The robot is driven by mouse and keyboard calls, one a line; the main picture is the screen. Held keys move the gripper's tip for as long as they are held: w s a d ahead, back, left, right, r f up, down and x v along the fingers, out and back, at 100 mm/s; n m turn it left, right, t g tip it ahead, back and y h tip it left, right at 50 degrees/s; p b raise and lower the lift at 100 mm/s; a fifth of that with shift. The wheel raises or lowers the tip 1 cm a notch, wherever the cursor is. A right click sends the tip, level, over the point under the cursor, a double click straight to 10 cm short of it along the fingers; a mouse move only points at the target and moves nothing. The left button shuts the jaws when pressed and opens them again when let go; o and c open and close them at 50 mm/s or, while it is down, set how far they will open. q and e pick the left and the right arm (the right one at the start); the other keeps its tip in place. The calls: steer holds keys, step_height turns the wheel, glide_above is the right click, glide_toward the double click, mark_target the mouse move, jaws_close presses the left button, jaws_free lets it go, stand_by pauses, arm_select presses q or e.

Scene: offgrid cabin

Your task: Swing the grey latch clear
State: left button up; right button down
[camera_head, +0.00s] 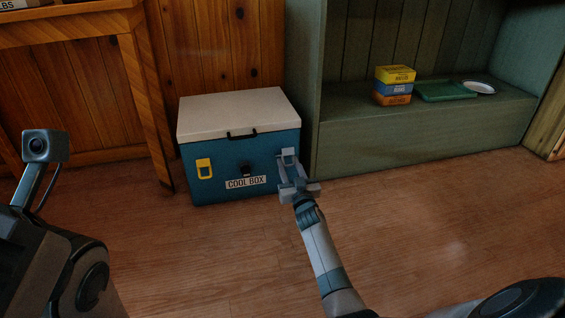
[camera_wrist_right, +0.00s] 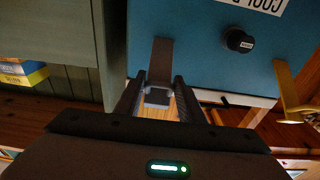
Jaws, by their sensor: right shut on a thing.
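The blue cool box (camera_head: 222,165) with a white lid (camera_head: 235,110) stands on the floor, its lid down. The grey latch (camera_head: 288,153) is at the right end of its front. It also shows in the right wrist view (camera_wrist_right: 161,58), running from the box front down between my fingers. My right gripper (camera_head: 291,172) is shut on the grey latch; the fingers also show in the right wrist view (camera_wrist_right: 158,97). A yellow latch (camera_head: 204,168) is at the left end of the front. My left gripper is not in view.
A black knob (camera_head: 246,171) and a "COOL BOX" label (camera_head: 245,182) are between the latches. A green shelf unit (camera_head: 400,140) stands close on the right, holding stacked small boxes (camera_head: 394,86), a green tray (camera_head: 445,91) and a plate (camera_head: 478,87). The floor in front is clear.

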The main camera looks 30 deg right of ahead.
steer(key=shift+w+d+f, duration=0.1)
stand_by(0.3)
steer(key=c, duration=1.3)
jaws_free()
steer(key=shift+c, duration=0.2)
